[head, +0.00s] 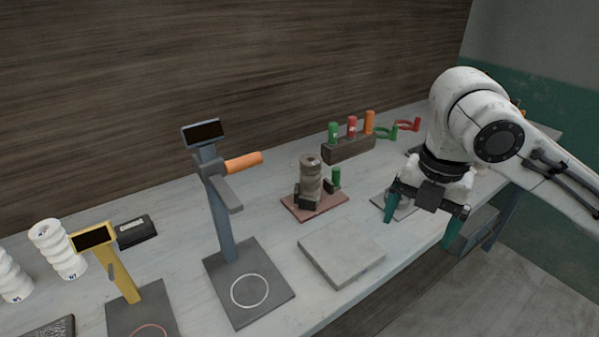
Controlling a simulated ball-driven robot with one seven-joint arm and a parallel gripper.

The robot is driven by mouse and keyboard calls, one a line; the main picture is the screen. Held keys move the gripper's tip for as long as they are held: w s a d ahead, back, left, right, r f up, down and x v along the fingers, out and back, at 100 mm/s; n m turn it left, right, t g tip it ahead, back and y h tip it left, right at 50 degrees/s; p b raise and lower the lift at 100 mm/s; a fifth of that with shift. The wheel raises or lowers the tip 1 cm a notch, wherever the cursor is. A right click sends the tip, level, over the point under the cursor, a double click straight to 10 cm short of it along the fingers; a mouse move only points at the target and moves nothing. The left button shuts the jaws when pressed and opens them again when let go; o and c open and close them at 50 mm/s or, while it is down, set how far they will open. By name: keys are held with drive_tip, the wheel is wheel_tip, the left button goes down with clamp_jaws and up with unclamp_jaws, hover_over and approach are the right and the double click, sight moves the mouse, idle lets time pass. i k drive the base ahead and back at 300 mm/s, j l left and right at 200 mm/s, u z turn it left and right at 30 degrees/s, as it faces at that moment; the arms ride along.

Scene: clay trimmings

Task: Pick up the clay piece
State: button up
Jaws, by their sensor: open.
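My gripper (420,220) is open at the right of the bench, its two teal fingers pointing down and wide apart. Nothing shows held between them. A small grey plate (380,199) lies behind and beside the left finger, with a pale rounded lump (405,208) partly hidden by the gripper; I cannot tell surely whether this lump is the clay piece. The right finger shows in front of the bench's front edge.
A flat grey slab (341,253) lies left of my gripper. A ribbed brown-grey column (310,178) stands on a reddish board (315,206). A wooden block (349,149) holds coloured-handled tools. A blue-grey stand (223,215) and yellow stand (124,274) are further left.

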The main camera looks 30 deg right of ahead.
sight(309, 167)
drive_tip(key=i, duration=1.15)
